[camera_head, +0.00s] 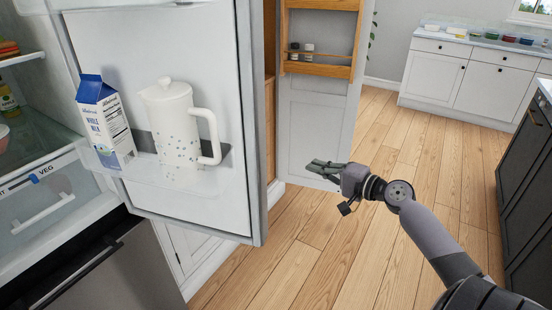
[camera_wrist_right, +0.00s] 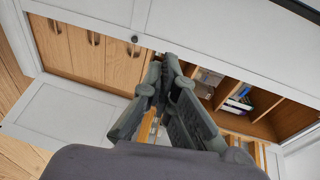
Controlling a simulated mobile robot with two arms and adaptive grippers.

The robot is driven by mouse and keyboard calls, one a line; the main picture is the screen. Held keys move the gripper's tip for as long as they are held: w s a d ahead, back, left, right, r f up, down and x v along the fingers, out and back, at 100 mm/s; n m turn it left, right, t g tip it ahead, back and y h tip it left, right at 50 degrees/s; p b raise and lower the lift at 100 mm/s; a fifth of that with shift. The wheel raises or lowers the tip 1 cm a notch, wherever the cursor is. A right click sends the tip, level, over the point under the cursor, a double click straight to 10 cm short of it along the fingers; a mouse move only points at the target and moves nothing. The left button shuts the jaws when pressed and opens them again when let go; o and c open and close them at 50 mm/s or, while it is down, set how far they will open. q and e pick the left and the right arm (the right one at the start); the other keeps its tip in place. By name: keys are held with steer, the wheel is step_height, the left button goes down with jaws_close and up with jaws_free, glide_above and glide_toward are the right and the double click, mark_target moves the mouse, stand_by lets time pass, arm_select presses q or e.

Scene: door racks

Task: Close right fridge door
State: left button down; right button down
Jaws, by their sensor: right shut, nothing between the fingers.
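The right fridge door (camera_head: 215,75) stands open in the head view, its inner face toward me. Its door shelf holds a milk carton (camera_head: 106,122) and a white pitcher (camera_head: 178,130). My right gripper (camera_head: 312,167) is to the right of the door's free edge, apart from it in the picture, with its fingers pointing left. It is shut and empty. In the right wrist view the gripper (camera_wrist_right: 170,62) shows its fingertips together, in front of wooden drawers and shelves; I cannot make out the fridge door there. My left gripper is not in view.
Behind the fridge door, a pantry door (camera_head: 318,120) with a wooden rack (camera_head: 320,68) stands open. White cabinets (camera_head: 465,75) are at the back and a dark cabinet (camera_head: 525,180) is at the right. The wooden floor (camera_head: 400,140) between them is clear.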

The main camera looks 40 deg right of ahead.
steer(key=a+r+y, duration=0.2)
steer(key=a+r, duration=0.1)
steer(key=r, duration=0.4)
steer(key=r+p+x, duration=0.1)
steer(key=p+x, duration=0.2)
steer(key=x, duration=0.6)
steer(key=shift+n+t, duration=0.3)
steer(key=shift+t, duration=0.1)
steer(key=a, duration=0.1)
steer(key=s+a+p, duration=0.1)
steer(key=s+a, duration=0.1)
steer(key=shift+a+f+p, duration=0.2)
steer(key=shift+f+p, duration=0.1)
steer(key=shift+f, duration=0.05)
steer(key=shift+s, duration=0.1)
